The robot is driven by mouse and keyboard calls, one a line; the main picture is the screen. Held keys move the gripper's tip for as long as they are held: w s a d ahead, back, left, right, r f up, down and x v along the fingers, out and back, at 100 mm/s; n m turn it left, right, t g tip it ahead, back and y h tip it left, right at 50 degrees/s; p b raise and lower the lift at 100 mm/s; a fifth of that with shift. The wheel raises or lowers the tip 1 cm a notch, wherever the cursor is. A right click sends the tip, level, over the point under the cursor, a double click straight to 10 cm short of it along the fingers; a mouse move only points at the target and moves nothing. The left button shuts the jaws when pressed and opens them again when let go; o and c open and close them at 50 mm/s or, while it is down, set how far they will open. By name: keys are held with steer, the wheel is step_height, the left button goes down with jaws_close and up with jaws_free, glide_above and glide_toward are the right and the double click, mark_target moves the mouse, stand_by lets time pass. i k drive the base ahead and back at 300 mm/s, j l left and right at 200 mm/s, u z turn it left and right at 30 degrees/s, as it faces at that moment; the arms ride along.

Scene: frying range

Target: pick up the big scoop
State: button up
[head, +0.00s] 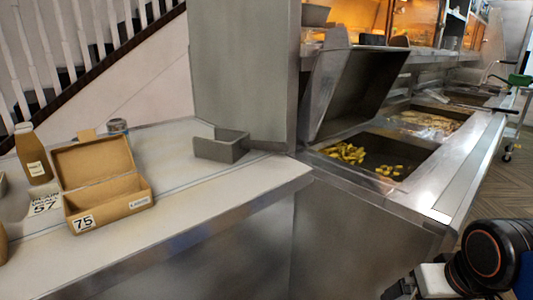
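I cannot pick out a big scoop with certainty. A grey, open-sided metal piece (221,146) stands on the white counter beside the steel column, and I cannot tell whether it is a scoop. Long thin handles (497,78) and a green item (519,80) show at the far end of the range, too small to make out. Part of my arm, with a black joint and an orange ring, shows at the bottom right. My gripper's fingertips cannot be seen there.
An open cardboard box (108,197) marked 75 and a brown bottle (33,154) stand on the counter (205,203) at left. A frying bay (405,154) holding yellow chips lies under a tilted steel panel (352,88).

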mark_target(229, 145)
steer(key=k+j+z, duration=0.2)
steer(key=j+z, duration=0.15)
steer(key=k+j+z, duration=0.2)
steer(key=z, duration=0.15)
steer(key=j, duration=0.1)
